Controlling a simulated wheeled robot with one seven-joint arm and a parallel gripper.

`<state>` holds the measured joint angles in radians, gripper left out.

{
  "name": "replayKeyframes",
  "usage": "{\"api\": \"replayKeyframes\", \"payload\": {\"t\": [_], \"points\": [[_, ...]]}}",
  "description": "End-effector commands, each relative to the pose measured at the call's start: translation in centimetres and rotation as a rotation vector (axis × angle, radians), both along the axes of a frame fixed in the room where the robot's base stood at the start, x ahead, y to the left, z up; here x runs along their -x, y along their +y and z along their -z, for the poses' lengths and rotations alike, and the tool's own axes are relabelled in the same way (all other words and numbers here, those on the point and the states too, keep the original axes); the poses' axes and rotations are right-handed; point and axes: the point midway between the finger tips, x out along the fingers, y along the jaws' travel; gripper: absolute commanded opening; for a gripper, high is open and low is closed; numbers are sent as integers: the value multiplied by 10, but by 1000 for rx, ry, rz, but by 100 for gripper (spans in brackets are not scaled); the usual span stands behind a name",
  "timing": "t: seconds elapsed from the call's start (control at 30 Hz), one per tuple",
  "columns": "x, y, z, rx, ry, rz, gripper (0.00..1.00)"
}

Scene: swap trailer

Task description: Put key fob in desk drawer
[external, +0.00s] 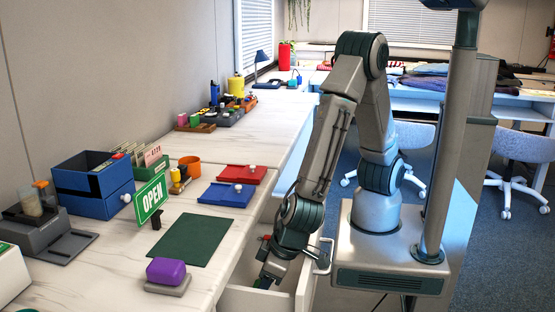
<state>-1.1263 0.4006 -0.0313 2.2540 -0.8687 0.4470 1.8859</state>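The desk drawer (305,290) is pulled open at the bottom centre of the external view, below the white desk top. Its metal handle (321,257) faces right. My gripper (264,281) points down over the drawer, with its tip low at the opening. A small dark green piece shows at the tip; I cannot tell if it is a finger pad or a held thing. The fingers are too small and shaded to show whether they are open or shut. I cannot make out the key fob; the arm and drawer walls hide part of the drawer's inside.
The desk top holds a purple block on a grey base (166,272), a dark green mat (190,240), an OPEN sign (152,200), blue (228,195) and red (241,174) trays, and a blue box (92,185). Office chairs (515,150) stand at right.

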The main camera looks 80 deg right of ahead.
Motion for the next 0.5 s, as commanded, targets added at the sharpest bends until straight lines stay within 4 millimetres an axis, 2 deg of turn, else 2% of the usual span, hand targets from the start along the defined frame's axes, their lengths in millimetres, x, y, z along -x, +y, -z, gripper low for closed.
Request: {"api": "replayKeyframes", "payload": {"t": [0.03,0.07,0.5], "points": [[0,0,0,0,0,0,58],[0,0,0,0,0,0,66],[0,0,-5,0,0,-1,66]]}}
